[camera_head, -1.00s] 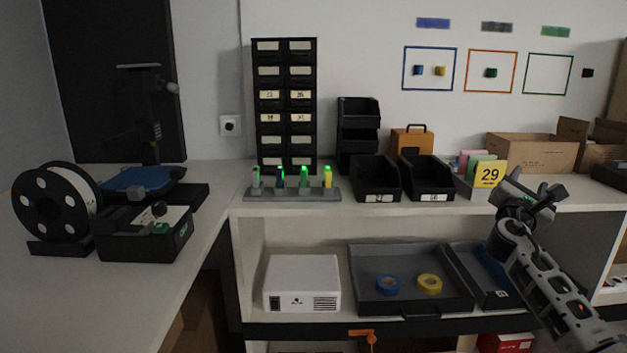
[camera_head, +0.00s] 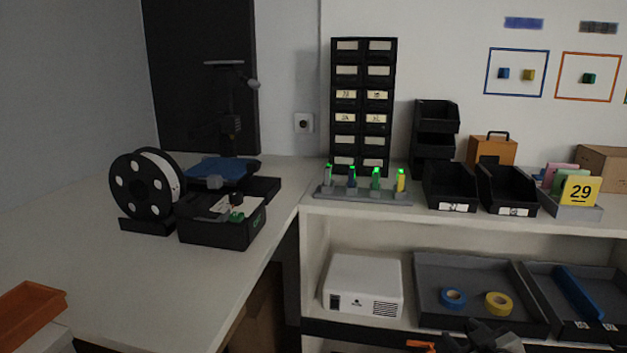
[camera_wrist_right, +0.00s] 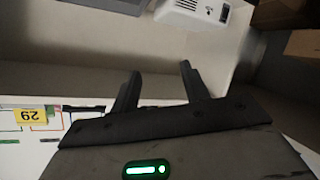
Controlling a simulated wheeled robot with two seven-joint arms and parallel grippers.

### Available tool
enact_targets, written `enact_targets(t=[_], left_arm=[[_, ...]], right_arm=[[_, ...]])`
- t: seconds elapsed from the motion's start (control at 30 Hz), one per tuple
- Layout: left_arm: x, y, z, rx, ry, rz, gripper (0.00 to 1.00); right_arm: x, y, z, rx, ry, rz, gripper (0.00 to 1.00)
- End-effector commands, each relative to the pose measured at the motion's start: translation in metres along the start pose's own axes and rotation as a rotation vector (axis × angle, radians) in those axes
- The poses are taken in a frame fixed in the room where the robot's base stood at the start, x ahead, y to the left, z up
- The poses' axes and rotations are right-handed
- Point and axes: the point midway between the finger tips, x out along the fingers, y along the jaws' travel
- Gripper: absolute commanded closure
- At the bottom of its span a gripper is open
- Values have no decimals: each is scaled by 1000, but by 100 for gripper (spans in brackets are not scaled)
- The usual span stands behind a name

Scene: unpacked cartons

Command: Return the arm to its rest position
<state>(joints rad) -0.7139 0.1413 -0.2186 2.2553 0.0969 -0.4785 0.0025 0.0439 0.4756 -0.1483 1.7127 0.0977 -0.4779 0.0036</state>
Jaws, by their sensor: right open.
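My right gripper (camera_head: 488,338) shows only in part at the bottom edge of the head view, dark and low in front of the lower shelf. In the wrist view the two black fingers of this gripper (camera_wrist_right: 159,82) stand apart with nothing between them. The rest of the right arm is cut off below the head view. My left gripper is not in view.
A white box-shaped device (camera_head: 363,285) and a dark tray (camera_head: 430,268) with blue (camera_head: 453,298) and yellow (camera_head: 498,303) tape rolls sit on the lower shelf. A filament spool (camera_head: 146,185) stands on the left table (camera_head: 100,265). An orange tray (camera_head: 30,312) lies lower left.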

Motion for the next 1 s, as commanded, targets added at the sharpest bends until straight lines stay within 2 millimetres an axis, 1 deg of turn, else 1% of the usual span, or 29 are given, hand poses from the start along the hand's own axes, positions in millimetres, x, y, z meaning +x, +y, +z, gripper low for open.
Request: enact_targets(t=[0.03, 0.07, 0.1, 0.17, 0.2, 0.3, 0.4, 0.5, 0.6, 0.67, 0.7, 0.73, 0.8, 1.0], left_arm=[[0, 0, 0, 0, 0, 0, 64], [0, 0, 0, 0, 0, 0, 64], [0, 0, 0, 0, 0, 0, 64], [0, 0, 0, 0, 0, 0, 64], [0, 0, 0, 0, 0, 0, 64], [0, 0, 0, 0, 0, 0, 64], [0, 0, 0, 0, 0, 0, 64], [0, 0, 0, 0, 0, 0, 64], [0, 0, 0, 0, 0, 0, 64], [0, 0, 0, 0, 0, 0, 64], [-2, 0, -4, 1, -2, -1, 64], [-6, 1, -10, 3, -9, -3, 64], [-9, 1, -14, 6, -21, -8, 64], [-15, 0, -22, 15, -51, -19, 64]], right_arm=[[-19, -38, 16, 35, -16, -58, 54], [-30, -57, 22, 55, -23, -87, 54], [-46, -80, 30, 83, -33, -122, 54], [-69, -110, 38, 127, -46, -167, 54], [-84, -127, 42, 154, -54, -192, 54], [-119, -159, 47, 223, -75, -240, 54], [-148, -180, 48, 285, -94, -271, 54], [-174, -195, 47, 340, -110, -291, 54], [-196, -206, 45, 392, -128, -304, 54], [-209, -210, 43, 421, -137, -308, 54], [-214, -209, 37, 431, -142, -308, 54], [-214, -205, 32, 422, -145, -306, 54], [-216, -203, 28, 414, -157, -305, 54], [-219, -197, 21, 398, -187, -302, 54]])
